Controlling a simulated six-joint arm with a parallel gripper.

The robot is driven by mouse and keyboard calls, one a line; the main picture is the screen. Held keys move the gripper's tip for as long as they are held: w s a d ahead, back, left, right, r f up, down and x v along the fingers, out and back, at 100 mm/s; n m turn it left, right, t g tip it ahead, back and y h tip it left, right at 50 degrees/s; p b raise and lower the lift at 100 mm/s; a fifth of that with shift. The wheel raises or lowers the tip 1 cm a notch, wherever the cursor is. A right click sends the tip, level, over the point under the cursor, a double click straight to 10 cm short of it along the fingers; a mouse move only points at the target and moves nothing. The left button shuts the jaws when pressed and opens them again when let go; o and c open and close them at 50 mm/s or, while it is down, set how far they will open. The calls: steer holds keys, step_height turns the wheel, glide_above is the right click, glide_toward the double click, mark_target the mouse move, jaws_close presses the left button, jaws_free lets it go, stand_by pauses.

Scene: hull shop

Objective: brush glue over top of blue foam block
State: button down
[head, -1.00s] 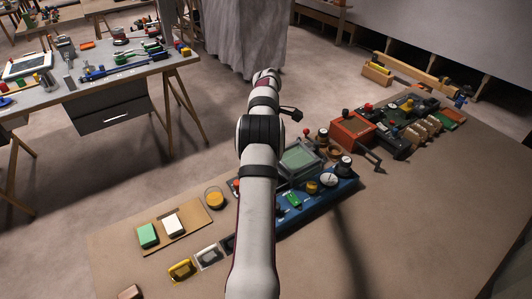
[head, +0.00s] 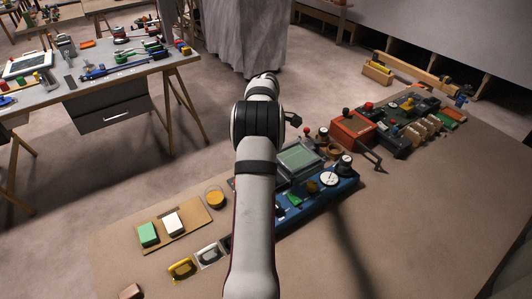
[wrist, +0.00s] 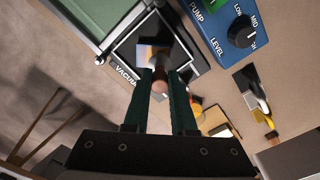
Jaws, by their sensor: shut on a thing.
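My gripper (wrist: 164,86) shows in the wrist view with its two green fingers shut on a brush, of which a rounded wooden part (wrist: 160,82) shows between the tips. The bristles are not clearly visible. Beyond the tips, a small blue and orange patch (wrist: 150,56) lies inside a black square frame marked "VACUUM" (wrist: 124,72). I cannot tell whether that patch is the blue foam block. In the head view my arm hides the gripper's work area, and no blue foam block can be made out. Any glue on a top face cannot be seen.
A blue panel with a dial (head: 330,180) and a green-screened unit (head: 300,157) stand close to my arm. A tan board (head: 187,217) holds a green block (head: 148,234) and a white block (head: 173,223). A round amber dish (head: 215,197) sits nearby. The bench's right front is clear.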

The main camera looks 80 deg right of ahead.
steer(key=shift+a, duration=0.45)
step_height(320, 180, up, 6)
stand_by(0.5)
